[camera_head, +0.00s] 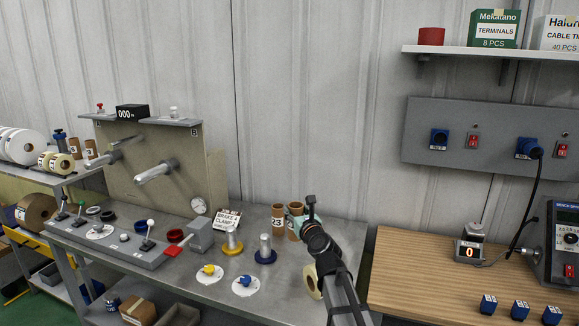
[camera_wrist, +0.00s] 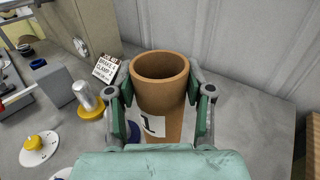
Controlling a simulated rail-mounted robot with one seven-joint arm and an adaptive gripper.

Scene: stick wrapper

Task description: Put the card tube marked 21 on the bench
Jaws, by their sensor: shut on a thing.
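A brown card tube (camera_wrist: 160,98) stands upright between the two fingers of my gripper (camera_wrist: 162,84) in the wrist view. My gripper is shut on it, with one finger on each side. Its white label is partly cut off by my gripper; a 1 shows on it. In the head view the held tube (camera_head: 294,211) is at the back of the grey metal bench (camera_head: 225,287), partly hidden by my gripper (camera_head: 303,217). I cannot tell whether its base touches the bench. A card tube marked 23 (camera_head: 278,218) stands just left of it.
Left of the tubes are a grey peg on a blue base (camera_head: 265,250), one on a yellow base (camera_head: 232,242) and a sign (camera_head: 227,219). A cream roll (camera_head: 312,281) stands near my arm. A wooden table (camera_head: 420,270) is right. More tubes (camera_head: 90,149) stand far left.

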